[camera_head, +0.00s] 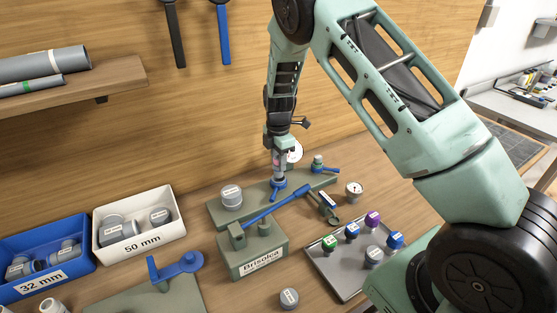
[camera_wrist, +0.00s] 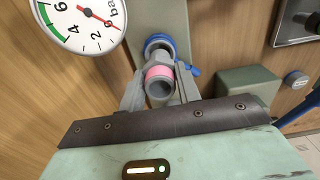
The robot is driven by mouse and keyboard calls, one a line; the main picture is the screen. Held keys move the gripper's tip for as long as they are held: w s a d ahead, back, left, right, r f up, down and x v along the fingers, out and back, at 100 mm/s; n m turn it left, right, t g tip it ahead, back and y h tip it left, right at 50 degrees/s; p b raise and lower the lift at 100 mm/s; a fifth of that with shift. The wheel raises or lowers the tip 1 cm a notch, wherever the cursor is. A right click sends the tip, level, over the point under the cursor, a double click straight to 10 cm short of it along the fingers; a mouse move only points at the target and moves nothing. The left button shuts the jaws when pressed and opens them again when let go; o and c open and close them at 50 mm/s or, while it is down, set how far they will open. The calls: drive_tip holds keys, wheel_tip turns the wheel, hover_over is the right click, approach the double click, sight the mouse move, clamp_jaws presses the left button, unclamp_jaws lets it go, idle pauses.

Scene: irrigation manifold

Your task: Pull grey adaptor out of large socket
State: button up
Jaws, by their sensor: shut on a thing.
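A grey tubular adaptor (camera_wrist: 159,86) with a pink band is between the two fingers of my gripper (camera_wrist: 160,76) in the wrist view. My gripper is shut on it. The adaptor's open end faces the wrist camera, and its far end meets a blue-collared socket (camera_wrist: 158,42). How deep it sits in the socket is hidden. In the head view my gripper (camera_head: 279,164) points down over the blue collar (camera_head: 279,186) on a green manifold plate (camera_head: 318,181), with the grey adaptor (camera_head: 279,178) upright between them.
A pressure gauge (camera_wrist: 82,20) is close by at upper left in the wrist view. On the plate stand a grey cap (camera_head: 231,196) and a blue-handled valve (camera_head: 319,164). A blue lever on the Brisolca block (camera_head: 252,258) reaches near. A tray (camera_head: 340,282) with coloured caps lies at right.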

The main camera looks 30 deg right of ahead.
drive_tip(key=shift+r, duration=0.2)
drive_tip(key=shift+r+p, duration=0.3)
drive_tip(key=shift+r, duration=0.05)
drive_tip(key=shift+r+p, duration=0.3)
drive_tip(key=shift+r, duration=0.3)
drive_tip(key=shift+r+p, duration=1)
drive_tip(key=shift+r, duration=1)
